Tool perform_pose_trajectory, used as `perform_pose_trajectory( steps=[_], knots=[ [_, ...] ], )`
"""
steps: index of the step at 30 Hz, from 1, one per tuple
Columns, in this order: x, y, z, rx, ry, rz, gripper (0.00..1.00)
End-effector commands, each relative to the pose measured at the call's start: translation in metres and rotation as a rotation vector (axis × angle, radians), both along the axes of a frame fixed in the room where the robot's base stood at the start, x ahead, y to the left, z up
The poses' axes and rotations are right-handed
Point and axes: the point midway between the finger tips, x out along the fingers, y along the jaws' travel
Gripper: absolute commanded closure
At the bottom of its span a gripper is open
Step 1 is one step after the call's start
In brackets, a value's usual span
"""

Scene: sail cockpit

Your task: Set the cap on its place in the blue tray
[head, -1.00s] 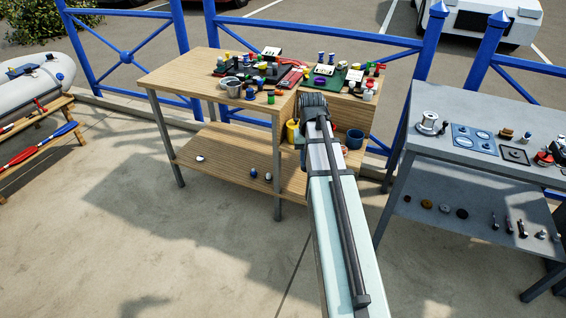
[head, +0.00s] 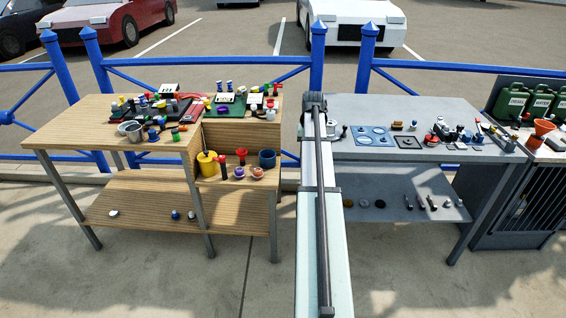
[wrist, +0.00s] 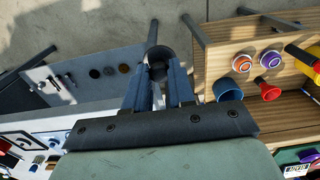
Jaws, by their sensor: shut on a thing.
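My gripper (wrist: 158,88) is shut on a dark round piece, which I take to be the cap (wrist: 160,56), held between the fingertips in the wrist view. In the head view the dark end of my arm is at the left edge of the grey table, and it hides the fingers and the cap. A blue tray (head: 372,136) with pale round places lies flat on the grey table, to the right of my arm's end. Its details are too small to tell.
The grey table (head: 440,108) also bears a dark square plate (head: 408,143) and several small fittings. Its lower shelf (head: 400,202) holds several small parts. A crowded wooden bench (head: 75,137) stands left, with a yellow mug (head: 206,163) and a blue cup (head: 267,159) on its lower step.

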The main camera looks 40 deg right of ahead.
Motion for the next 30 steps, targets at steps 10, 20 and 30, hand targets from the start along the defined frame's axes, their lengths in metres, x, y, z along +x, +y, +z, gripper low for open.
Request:
perform_pose_trajectory(
  steps=[10, 20, 30],
  knots=[
    [-0.043, -0.139, 0.014, -0.002, -0.001, -0.151, 1.00],
    [-0.085, -0.264, 0.029, -0.002, -0.001, -0.247, 1.00],
    [-0.067, -0.388, 0.050, 0.000, 0.001, -0.217, 1.00]
  ],
)
